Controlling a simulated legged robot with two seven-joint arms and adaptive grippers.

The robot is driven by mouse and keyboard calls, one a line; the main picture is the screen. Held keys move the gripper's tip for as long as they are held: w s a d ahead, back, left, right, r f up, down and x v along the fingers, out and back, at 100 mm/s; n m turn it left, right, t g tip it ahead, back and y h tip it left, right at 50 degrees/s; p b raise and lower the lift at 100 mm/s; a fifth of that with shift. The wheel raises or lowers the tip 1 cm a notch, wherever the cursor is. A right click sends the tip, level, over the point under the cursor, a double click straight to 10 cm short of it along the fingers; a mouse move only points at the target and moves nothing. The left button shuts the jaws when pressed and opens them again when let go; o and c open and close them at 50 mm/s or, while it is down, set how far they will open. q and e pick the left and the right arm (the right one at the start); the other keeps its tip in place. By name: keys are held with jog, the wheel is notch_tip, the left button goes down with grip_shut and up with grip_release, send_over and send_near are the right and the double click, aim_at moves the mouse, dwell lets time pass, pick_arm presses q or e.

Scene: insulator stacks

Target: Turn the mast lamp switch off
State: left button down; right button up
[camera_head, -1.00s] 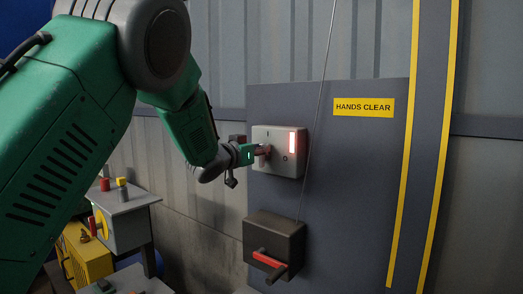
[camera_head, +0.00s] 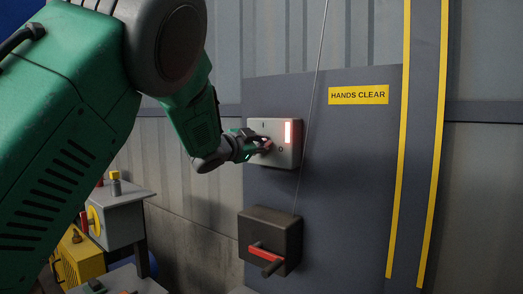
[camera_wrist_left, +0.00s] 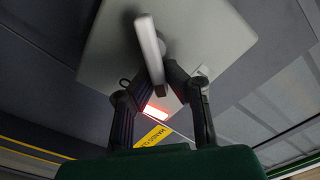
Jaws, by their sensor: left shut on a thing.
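The lamp switch is a light grey box (camera_head: 292,158) on the dark panel. It has a glowing red-white indicator (camera_head: 288,132), with I and O marks on its face. My left gripper (camera_head: 264,146) is at the front of the box, shut on the switch handle, which it partly hides in the head view. In the left wrist view the handle (camera_wrist_left: 150,48) is a pale grey bar in front of the box face (camera_wrist_left: 215,40). The left fingers (camera_wrist_left: 160,82) close around its near part, and the lit indicator (camera_wrist_left: 155,112) shows between them. My right gripper is not in view.
Below is a dark box (camera_head: 256,223) with a red lever (camera_head: 266,251). A thin cable (camera_head: 312,110) hangs beside the switch. A yellow HANDS CLEAR sign (camera_head: 358,95) is at right. A grey box (camera_head: 118,222) with a yellow disc stands lower left.

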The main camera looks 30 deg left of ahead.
pick_arm(q)
jog(key=m+b, duration=0.1)
jog(key=f+m+b, duration=0.1)
jog(key=m, duration=0.1)
jog(key=f+m+b, duration=0.1)
jog(key=shift+d+m+b, duration=0.3)
jog(key=shift+d+b, duration=0.05)
jog(key=shift+d, duration=0.05)
jog(key=shift+d+f+m+b, duration=0.1)
jog(key=shift+f+m+b, duration=0.15)
jog(key=shift+m+b, duration=0.85)
jog(key=shift+f+m+b, duration=0.2)
jog(key=shift+m+b, duration=0.7)
jog(key=shift+m, duration=0.4)
jog(key=c, duration=1.6)
grip_release()
jog(key=shift+r, duration=0.15)
jog(key=shift+s, duration=0.45)
send_near(272, 151)
jog(key=s, duration=0.4)
jog(key=shift+s+a, duration=0.3)
jog(key=shift+a, duration=0.05)
